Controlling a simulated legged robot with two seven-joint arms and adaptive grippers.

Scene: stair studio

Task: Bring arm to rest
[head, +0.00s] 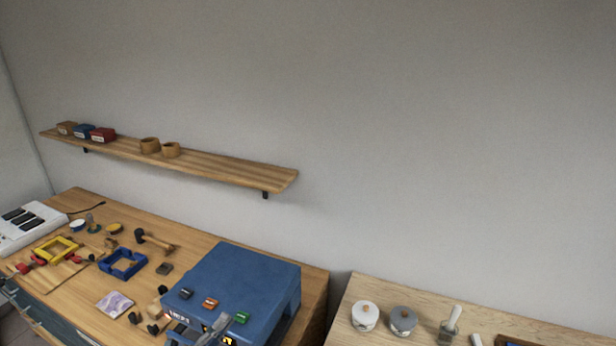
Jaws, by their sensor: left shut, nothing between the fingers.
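My left gripper (217,325) shows only in part at the bottom edge of the head view, as a small grey shape in front of the blue box (245,280). It is shut and empty. It overlaps the lower front of the box in the picture; I cannot tell whether it touches it. Most of my left arm is out of view. My right gripper is not in view.
The wooden workbench (195,246) holds a yellow frame (55,250), a blue frame (123,263), a mallet (155,241) and several small parts. A wall shelf (215,168) hangs above. A lighter table (365,292) at right carries two lidded jars (403,321).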

